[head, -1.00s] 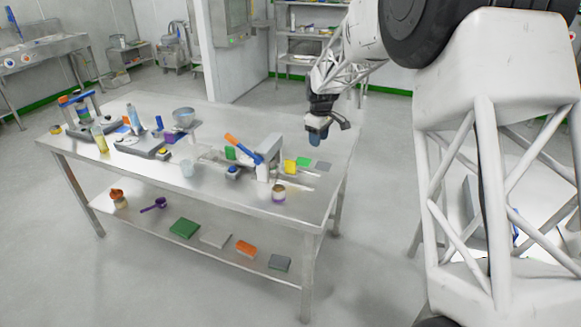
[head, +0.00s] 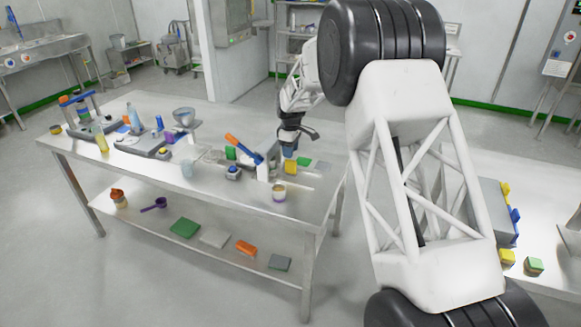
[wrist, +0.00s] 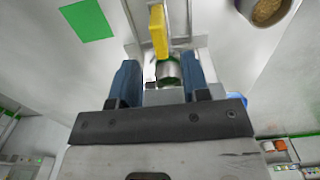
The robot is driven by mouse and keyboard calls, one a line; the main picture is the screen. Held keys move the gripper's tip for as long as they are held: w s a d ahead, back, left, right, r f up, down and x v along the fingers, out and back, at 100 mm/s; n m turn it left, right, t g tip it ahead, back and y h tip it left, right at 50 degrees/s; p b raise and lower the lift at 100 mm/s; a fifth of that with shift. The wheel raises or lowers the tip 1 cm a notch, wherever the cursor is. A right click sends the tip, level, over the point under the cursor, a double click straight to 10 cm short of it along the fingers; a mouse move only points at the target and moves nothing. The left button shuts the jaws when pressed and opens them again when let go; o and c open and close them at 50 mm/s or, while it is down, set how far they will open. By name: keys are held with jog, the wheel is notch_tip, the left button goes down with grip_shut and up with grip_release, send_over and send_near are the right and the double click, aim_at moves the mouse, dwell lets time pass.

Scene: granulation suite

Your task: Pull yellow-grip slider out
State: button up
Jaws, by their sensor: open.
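The yellow grip (head: 290,167) is at the right end of the bench device with the blue and orange lever. In the wrist view the yellow grip (wrist: 158,32) is a narrow upright bar, ahead of the gap between my fingertips. My gripper (head: 289,153) is just above and behind the grip in the head view. In the wrist view my gripper (wrist: 158,75) has its two blue fingers spread apart, with no visible contact on the grip. A metal cylinder with a green ring (wrist: 168,72) shows between the fingers. The slider's body is mostly hidden.
A green pad (head: 304,161) and a grey pad (head: 323,165) lie right of the grip. A cup of granules (head: 279,192) stands in front; it also shows in the wrist view (wrist: 268,10). The lever (head: 243,149) rises to the left. The bench's front right corner is clear.

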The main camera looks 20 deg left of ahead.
aim_at(291, 173)
jog(key=shift+f, duration=0.1)
jog(key=shift+f, duration=3.8)
grip_shut()
